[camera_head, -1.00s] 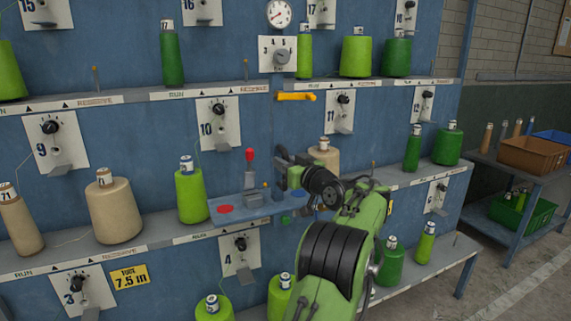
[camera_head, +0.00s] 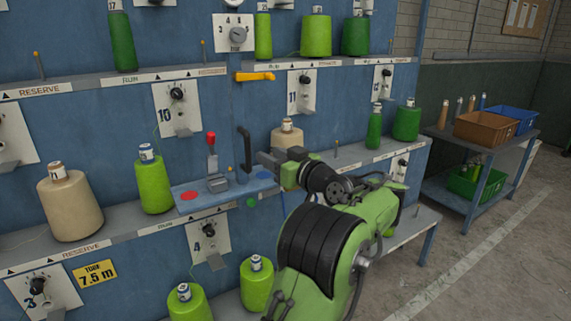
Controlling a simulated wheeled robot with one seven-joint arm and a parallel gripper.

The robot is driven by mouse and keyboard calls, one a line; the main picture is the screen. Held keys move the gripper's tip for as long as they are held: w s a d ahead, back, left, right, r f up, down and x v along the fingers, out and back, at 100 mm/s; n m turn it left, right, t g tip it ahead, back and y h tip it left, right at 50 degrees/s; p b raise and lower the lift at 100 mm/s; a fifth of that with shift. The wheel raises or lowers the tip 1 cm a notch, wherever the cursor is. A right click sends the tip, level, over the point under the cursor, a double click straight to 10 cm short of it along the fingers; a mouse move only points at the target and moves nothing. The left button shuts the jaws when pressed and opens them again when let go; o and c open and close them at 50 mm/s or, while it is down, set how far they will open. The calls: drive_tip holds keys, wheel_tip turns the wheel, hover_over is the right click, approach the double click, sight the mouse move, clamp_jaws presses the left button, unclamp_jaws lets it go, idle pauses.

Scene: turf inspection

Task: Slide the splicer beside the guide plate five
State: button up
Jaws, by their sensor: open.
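What looks like the splicer is a grey block with a red-topped lever (camera_head: 214,172). My gripper (camera_head: 263,162) is open, just right of the handle. I cannot tell if they touch. Guide plate 4 (camera_head: 207,238) hangs below the blue plate. No plate marked 5 can be read; my arm covers the panel right of plate 4.
A beige cone (camera_head: 287,139) stands behind my gripper. A light green cone (camera_head: 152,182) stands left of the blue plate. A yellow lever (camera_head: 254,76) sticks out above. A side table with an orange-brown crate (camera_head: 486,128) stands at right, with open floor before it.

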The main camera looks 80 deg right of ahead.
drive_tip(key=v, duration=0.5)
idle(0.6)
